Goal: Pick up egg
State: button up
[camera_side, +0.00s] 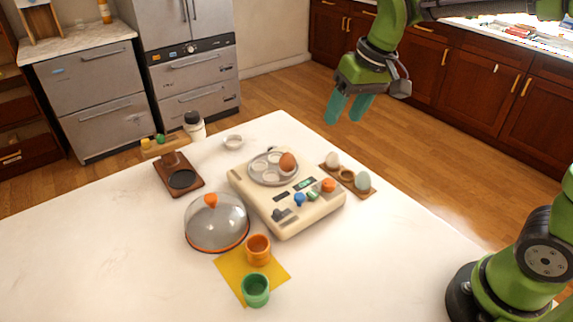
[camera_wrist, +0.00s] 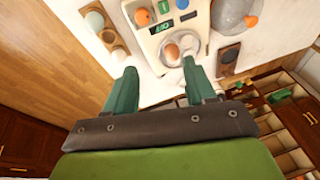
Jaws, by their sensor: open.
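A brown egg (camera_side: 287,162) sits in the round grey tray (camera_side: 262,179) on top of a cream egg cooker (camera_side: 290,222). A white egg (camera_side: 332,159) and a pale green egg (camera_side: 362,181) rest in a wooden holder (camera_side: 347,185) right of the cooker, with an empty hollow between them. My gripper (camera_side: 344,119) is open and empty, high above the table's far right edge, apart from all eggs. In the wrist view, the brown egg (camera_wrist: 172,51) shows between my fingertips (camera_wrist: 156,69), farther off; the wooden holder with two eggs is to the left.
A clear dome lid with an orange knob (camera_side: 216,222) stands left of the cooker. An orange cup (camera_side: 258,251) and a green cup (camera_side: 256,291) stand on a yellow cloth.

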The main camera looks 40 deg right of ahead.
aim_at(286, 157)
jog(key=w+a+f+n+g+h, duration=0.1)
jog(key=w+a+n+g, duration=0.15)
jog(key=w, duration=0.45)
jog(key=w+a+n+g, duration=0.1)
jog(key=w+n, duration=0.2)
jog(key=w, duration=0.4)
jog(key=f, duration=1.1)
jog(key=shift+s+a+f, duration=0.15)
jog(key=shift+s+a, duration=0.05)
jog(key=shift+a, duration=0.15)
jog(key=shift+s+f, duration=0.1)
jog(key=shift+f, duration=2.75)
jog(key=c, duration=0.4)
